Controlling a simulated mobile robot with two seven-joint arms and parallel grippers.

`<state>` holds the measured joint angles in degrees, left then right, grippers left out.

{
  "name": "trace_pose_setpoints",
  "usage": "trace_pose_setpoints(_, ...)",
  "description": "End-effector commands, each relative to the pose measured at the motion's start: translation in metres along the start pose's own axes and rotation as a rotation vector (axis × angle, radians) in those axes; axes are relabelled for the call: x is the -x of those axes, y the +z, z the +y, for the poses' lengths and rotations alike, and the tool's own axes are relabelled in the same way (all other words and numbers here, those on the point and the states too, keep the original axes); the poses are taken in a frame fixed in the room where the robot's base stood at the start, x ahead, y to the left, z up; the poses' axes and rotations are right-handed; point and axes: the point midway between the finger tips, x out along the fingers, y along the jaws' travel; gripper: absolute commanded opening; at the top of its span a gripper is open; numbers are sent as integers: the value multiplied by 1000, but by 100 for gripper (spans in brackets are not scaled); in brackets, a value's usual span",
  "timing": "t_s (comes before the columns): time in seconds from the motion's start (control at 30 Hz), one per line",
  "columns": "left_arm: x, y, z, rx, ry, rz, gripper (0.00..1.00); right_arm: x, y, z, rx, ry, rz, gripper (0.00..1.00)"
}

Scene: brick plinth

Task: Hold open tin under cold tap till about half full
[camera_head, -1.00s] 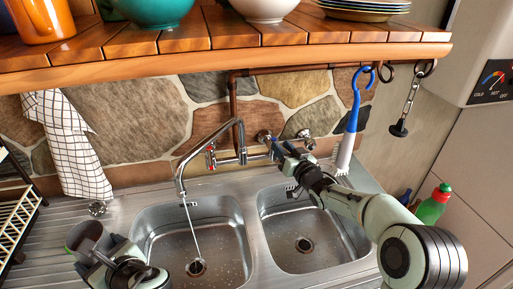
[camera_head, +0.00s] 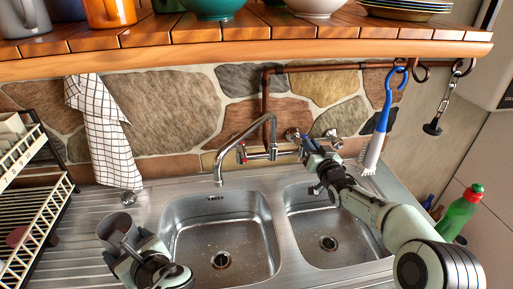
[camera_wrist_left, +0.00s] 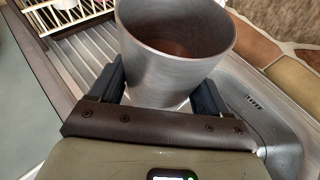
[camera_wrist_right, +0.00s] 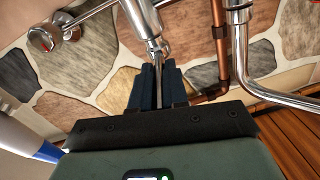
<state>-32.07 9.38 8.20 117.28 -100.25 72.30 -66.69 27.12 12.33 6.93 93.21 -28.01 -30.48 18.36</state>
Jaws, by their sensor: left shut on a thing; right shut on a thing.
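The open grey metal tin (camera_head: 114,226) is upright or slightly tilted over the draining board, left of the left basin. My left gripper (camera_head: 132,245) is shut around it; the left wrist view shows the tin (camera_wrist_left: 172,75) between both fingers. Its inside looks brownish, and I cannot tell whether it holds water. The mixer tap's spout (camera_head: 220,165) hangs over the back-left edge of the left basin, with no stream below it. My right gripper (camera_head: 310,155) is shut on a tap lever (camera_wrist_right: 157,62) at the right end of the mixer.
The left basin (camera_head: 250,235) and right basin (camera_head: 335,225) are empty of objects; drops dot the left one. A dish rack (camera_head: 38,215) stands left, a checked towel (camera_head: 103,130) hangs behind, and a brush (camera_head: 378,135) hangs right. A wooden shelf (camera_head: 240,45) crosses above.

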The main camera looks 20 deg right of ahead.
Motion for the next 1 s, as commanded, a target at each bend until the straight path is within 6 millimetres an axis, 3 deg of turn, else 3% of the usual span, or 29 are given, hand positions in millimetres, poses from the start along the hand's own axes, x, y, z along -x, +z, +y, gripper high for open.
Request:
trace_pose_setpoints(0.03,-4,-18,1,-4,1,7,47,-1,4,1,1,21,15,0)
trace_pose_setpoints(0.23,-12,-45,2,-8,3,15,47,-1,3,-4,-1,80,24,0)
trace_pose_setpoints(0.7,-13,-50,3,-8,3,16,47,0,0,-5,-5,101,18,0)
trace_pose_setpoints(0.73,-13,-50,3,-8,3,16,47,0,0,-5,-5,101,18,22)
trace_pose_setpoints(0.8,-13,-50,3,-8,3,16,47,0,0,-5,-5,101,18,40)
trace_pose_setpoints(1.0,-13,-50,3,-8,3,16,47,0,1,-6,-5,100,18,40)
